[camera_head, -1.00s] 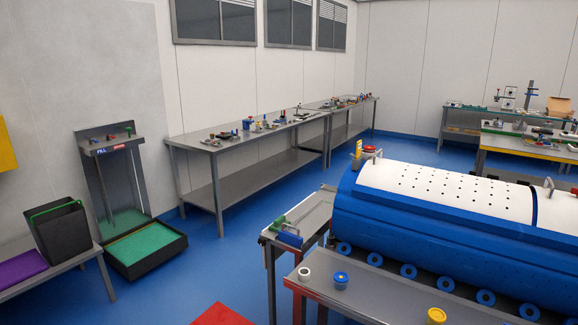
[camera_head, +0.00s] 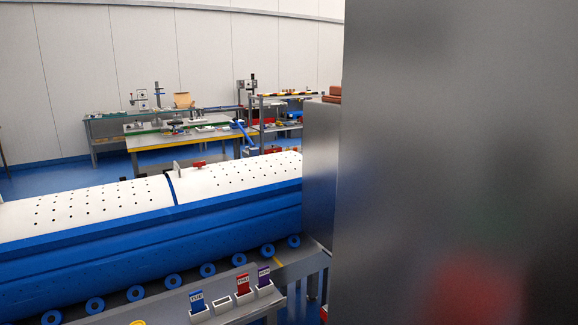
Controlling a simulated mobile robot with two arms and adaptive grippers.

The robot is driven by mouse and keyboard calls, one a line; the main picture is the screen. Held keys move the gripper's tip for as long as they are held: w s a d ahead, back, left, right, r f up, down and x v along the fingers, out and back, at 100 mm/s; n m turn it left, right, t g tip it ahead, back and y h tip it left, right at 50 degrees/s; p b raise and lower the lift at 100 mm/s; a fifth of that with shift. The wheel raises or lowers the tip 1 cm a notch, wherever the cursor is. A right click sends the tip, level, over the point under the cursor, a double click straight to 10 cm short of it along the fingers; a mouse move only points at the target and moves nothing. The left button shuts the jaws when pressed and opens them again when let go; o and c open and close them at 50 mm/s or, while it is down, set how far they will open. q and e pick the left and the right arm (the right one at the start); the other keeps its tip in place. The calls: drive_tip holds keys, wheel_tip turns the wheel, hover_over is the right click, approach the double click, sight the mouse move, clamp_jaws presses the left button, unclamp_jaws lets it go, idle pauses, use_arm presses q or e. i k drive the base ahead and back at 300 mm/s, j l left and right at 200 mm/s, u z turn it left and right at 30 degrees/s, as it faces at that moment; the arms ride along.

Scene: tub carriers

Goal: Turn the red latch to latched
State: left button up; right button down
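A small red part (camera_head: 199,164), which may be the red latch, sits on top of the long blue and white drum (camera_head: 80,240), near the seam between its two perforated white covers. It is too small and far to tell which way it is turned. A thin upright grey piece with a light one stands just left of it. Neither of my grippers is in view.
A large grey metal panel (camera_head: 450,150) fills the right side, close by, hiding what lies behind it. A bench in front of the drum holds blue, red and purple cards in white holders (camera_head: 197,305). Cluttered benches (camera_head: 180,137) stand behind, with blue floor at left.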

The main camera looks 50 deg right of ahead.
sight(200, 164)
drive_tip(key=z, duration=1.3)
drive_tip(key=j+z, duration=0.25)
drive_tip(key=i+j+z, duration=0.1)
drive_tip(key=j+z, duration=0.2)
